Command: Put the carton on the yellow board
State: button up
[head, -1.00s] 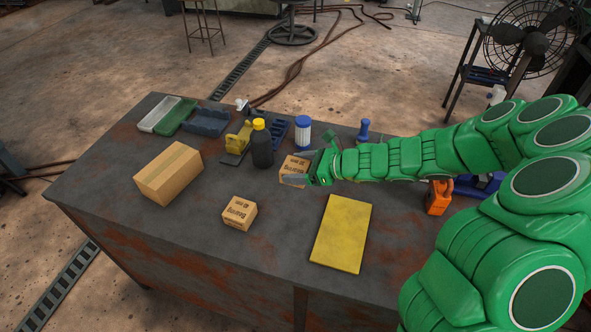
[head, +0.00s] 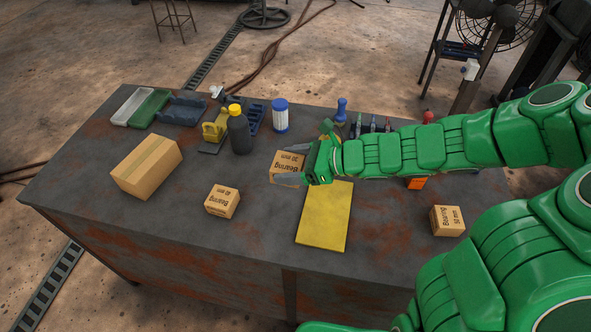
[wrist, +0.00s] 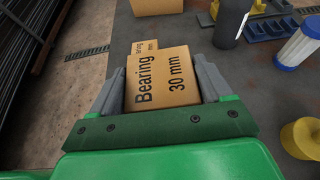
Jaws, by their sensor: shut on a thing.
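My gripper (head: 294,166) is shut on a small brown carton (head: 287,164) printed "Bearing 30 mm". The wrist view shows this carton (wrist: 163,80) between the two grey fingers. The yellow board (head: 325,218) lies flat on the table, nearer the front than the held carton and slightly to its right. Its top edge is close to my gripper and its surface is bare. I cannot judge exactly how high the held carton is above the table. Similar cartons stand left of the board (head: 222,202) and at the table's right (head: 447,221).
A larger taped box (head: 147,166) stands at the left. A black bottle with a yellow cap (head: 239,133), a blue-white filter (head: 280,116) and trays (head: 147,108) stand along the back. My arm partly hides an orange object (head: 416,183). The front left of the table is clear.

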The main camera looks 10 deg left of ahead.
send_over(332, 193)
notch_tip(332, 193, down, 4)
jog(key=r, duration=0.1)
jog(key=shift+f, duration=4.4)
jog(key=o, duration=1)
jog(key=shift+f, duration=0.1)
jog(key=shift+o, duration=0.2)
